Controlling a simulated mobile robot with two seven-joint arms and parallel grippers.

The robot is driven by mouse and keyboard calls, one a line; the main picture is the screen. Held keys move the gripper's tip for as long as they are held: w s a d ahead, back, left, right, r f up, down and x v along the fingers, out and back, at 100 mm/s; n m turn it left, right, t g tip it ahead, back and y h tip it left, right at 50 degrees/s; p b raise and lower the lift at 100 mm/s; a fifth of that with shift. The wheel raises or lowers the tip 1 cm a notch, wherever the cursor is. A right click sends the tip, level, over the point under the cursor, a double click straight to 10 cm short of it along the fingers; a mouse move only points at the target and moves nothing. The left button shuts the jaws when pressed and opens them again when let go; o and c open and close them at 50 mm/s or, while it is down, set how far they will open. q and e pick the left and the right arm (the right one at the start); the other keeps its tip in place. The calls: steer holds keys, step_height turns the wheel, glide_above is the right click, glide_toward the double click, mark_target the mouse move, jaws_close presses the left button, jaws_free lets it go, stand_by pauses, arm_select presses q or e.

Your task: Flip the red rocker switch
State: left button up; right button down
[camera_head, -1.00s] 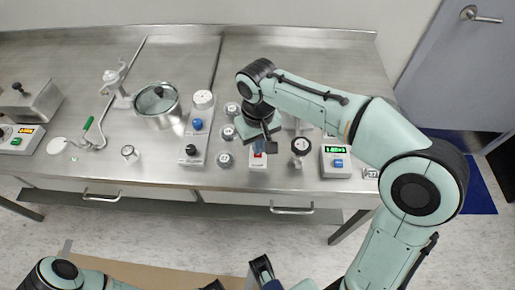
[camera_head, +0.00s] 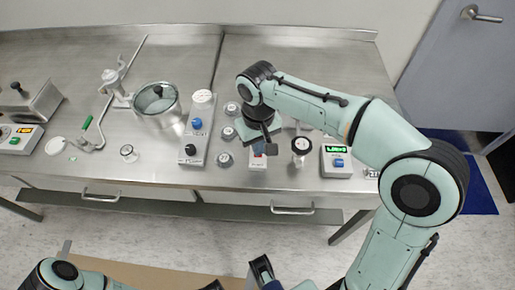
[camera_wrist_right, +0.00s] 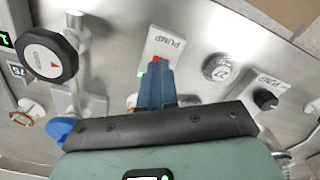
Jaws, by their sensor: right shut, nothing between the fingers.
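In the head view the plate (camera_head: 258,164) lies near the bench's front edge, right under my right gripper (camera_head: 268,149). My right gripper (camera_wrist_right: 161,70) is shut and empty, pointing down, its tips at the rocker; whether they press it I cannot tell. Dark parts at the bottom of the head view may be my left gripper, but its fingers are not clear.
A metal pot (camera_head: 158,105) is farther left. The back of the steel bench is clear.

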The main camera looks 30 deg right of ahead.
steer(key=shift+f+b, duration=0.3)
steer(key=shift+f, duration=0.25)
steer(key=shift+s+r+p, duration=0.1)
steer(key=shift+r+p, duration=0.3)
step_height(320, 180, up, 4)
steer(key=p, duration=0.4)
steer(key=shift+r, duration=0.1)
step_height(320, 180, up, 2)
steer(key=shift+r+p, duration=0.1)
steer(key=shift+p, duration=0.85)
